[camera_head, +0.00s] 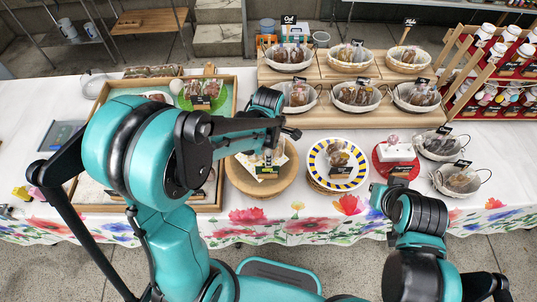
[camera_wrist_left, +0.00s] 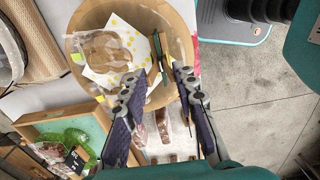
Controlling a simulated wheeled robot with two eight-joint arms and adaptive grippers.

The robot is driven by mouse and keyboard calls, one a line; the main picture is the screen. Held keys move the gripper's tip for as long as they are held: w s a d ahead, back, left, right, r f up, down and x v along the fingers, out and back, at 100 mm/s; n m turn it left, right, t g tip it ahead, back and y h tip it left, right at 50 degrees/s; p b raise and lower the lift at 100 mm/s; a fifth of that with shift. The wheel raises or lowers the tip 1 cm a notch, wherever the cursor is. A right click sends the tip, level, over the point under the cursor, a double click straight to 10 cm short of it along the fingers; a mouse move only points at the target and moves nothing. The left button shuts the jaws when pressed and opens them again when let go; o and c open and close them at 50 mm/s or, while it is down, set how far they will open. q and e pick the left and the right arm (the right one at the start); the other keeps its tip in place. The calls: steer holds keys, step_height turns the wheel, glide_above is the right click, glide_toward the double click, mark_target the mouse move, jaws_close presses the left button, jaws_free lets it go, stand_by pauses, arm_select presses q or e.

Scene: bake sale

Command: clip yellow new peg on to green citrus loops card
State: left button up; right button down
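A small dark card (camera_head: 267,172) stands on the round wooden stand (camera_head: 238,180), in front of a bagged pastry. In the left wrist view the card shows nearly edge-on, with brown and green edges (camera_wrist_left: 160,48), beside the bagged pastry (camera_wrist_left: 105,50) on a dotted napkin. Its writing is too small to read. My left gripper (camera_wrist_left: 160,82) is open, its fingertips on either side of the card's near end; I cannot tell whether they touch it. A small yellow piece (camera_head: 20,193) lies at the table's left edge, perhaps a peg. My right gripper (camera_head: 379,194) is low at right, its fingers unclear.
A wooden tray (camera_head: 226,82) with a green plate is at left, partly behind my left arm. A striped plate (camera_head: 318,160) and a red stand (camera_head: 381,170) are right of the round stand. Several baskets (camera_head: 353,97) fill a tiered rack behind. Bare tablecloth (camera_head: 300,207) lies in front.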

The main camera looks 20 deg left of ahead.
arm_select(q)
steer(key=shift+o, duration=0.5)
steer(key=o, duration=0.6)
steer(key=shift+c, duration=0.2)
steer(key=shift+r, duration=0.15)
step_height(320, 180, up, 7)
steer(key=p, duration=0.5)
stand_by(0.6)
steer(key=s+a+f+m+t+b, duration=0.2)
steer(key=s+m+b, duration=0.3)
steer(key=m, duration=0.5)
steer(key=s+a+f+m+t+b, duration=0.2)
steer(key=s+m+t+b, duration=0.3)
steer(key=m+b, duration=0.5)
steer(key=shift+s+a+f+m, duration=0.2)
steer(key=shift+a+f+m, duration=0.1)
steer(key=shift+a+m, duration=0.3)
